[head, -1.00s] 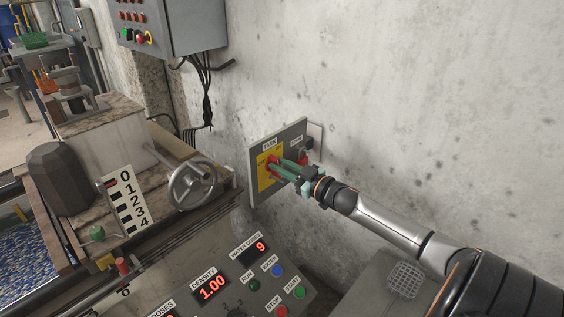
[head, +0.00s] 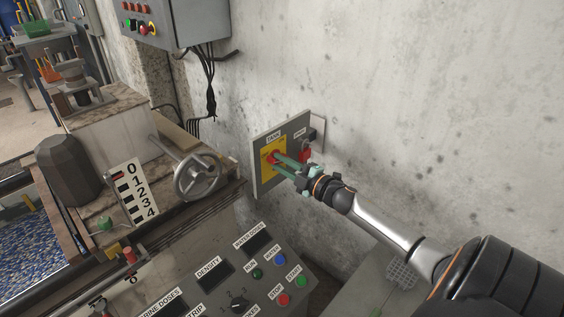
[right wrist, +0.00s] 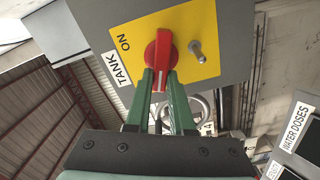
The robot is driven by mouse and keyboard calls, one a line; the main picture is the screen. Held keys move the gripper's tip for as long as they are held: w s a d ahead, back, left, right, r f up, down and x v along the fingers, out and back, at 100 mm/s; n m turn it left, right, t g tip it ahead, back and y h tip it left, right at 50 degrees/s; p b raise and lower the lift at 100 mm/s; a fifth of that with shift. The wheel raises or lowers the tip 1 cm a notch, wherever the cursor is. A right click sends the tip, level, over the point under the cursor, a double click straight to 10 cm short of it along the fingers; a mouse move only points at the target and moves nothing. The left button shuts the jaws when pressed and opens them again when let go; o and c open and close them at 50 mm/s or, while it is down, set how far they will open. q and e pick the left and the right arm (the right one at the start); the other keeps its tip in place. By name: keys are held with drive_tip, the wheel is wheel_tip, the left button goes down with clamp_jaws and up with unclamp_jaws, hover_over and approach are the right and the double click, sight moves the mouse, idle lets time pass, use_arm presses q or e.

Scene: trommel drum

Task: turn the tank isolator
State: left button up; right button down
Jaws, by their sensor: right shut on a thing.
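The tank isolator is a red knob (right wrist: 163,60) on a yellow plate (right wrist: 197,35) labelled TANK and ON in the right wrist view. In the head view the red knob (head: 273,158) is on a grey wall panel (head: 265,186). My right gripper (head: 279,159) has green fingers and reaches the panel from the right. Its fingertips (right wrist: 162,75) are shut on the red knob, one on each side. A metal stud (right wrist: 196,50) stands out of the plate beside the knob. My left gripper is not in view.
A second red part (head: 305,156) sits on the panel's right side. A handwheel (head: 197,178) stands left of the panel. Below is a console with dark displays (head: 215,273) and several buttons. A grey control box (head: 185,25) with hanging cables is above left. Bare wall lies right.

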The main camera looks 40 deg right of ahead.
drive_tip(key=n, duration=0.2)
drive_tip(key=n+b, duration=0.1)
drive_tip(key=n, duration=0.1)
drive_tip(key=shift+a+f, duration=0.1)
drive_tip(key=shift+f, duration=0.3)
drive_tip(key=shift+n, duration=0.3)
drive_tip(key=c, duration=0.8)
unclamp_jaws()
